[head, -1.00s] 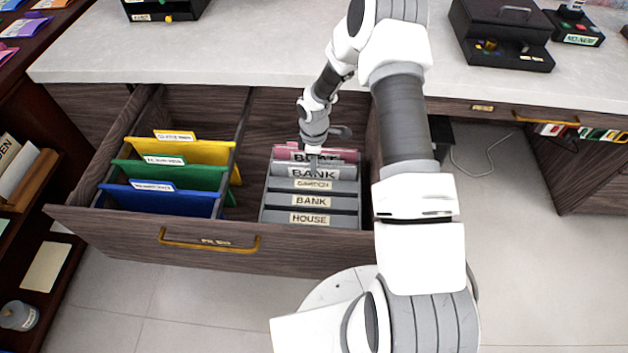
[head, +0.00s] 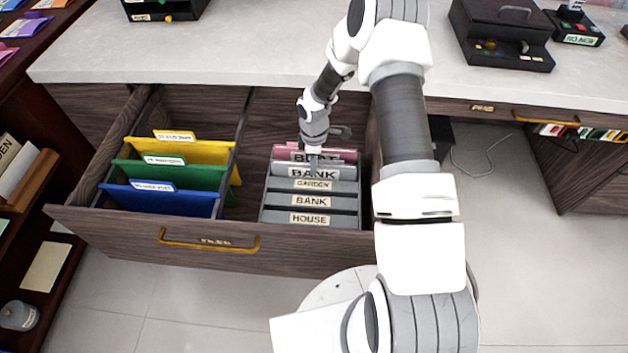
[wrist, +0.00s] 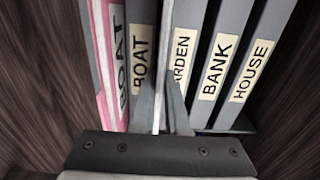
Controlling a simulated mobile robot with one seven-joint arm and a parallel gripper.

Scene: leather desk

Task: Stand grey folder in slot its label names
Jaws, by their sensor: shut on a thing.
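My gripper (head: 314,150) is shut on the grey folder (head: 313,173), whose label reads BANK. The folder is upright in the rack (head: 265,213) in the open drawer. It stands in front of the pink BOAT folder (head: 342,154) and just behind the GARDEN label (head: 313,185). In the wrist view the folder (wrist: 163,60) is a thin edge between the fingers, between the BOAT strip (wrist: 140,60) and the GARDEN strip (wrist: 185,50). The BANK label (head: 310,201) and HOUSE label (head: 310,218) are farther forward. The folder's lower edge is hidden.
Yellow (head: 205,152), green (head: 195,177) and blue (head: 175,202) folders stand in the drawer's left part. A wooden divider separates them from the rack. The drawer's front panel (head: 120,226) and right wall are close to the rack. The desktop (head: 240,45) lies behind.

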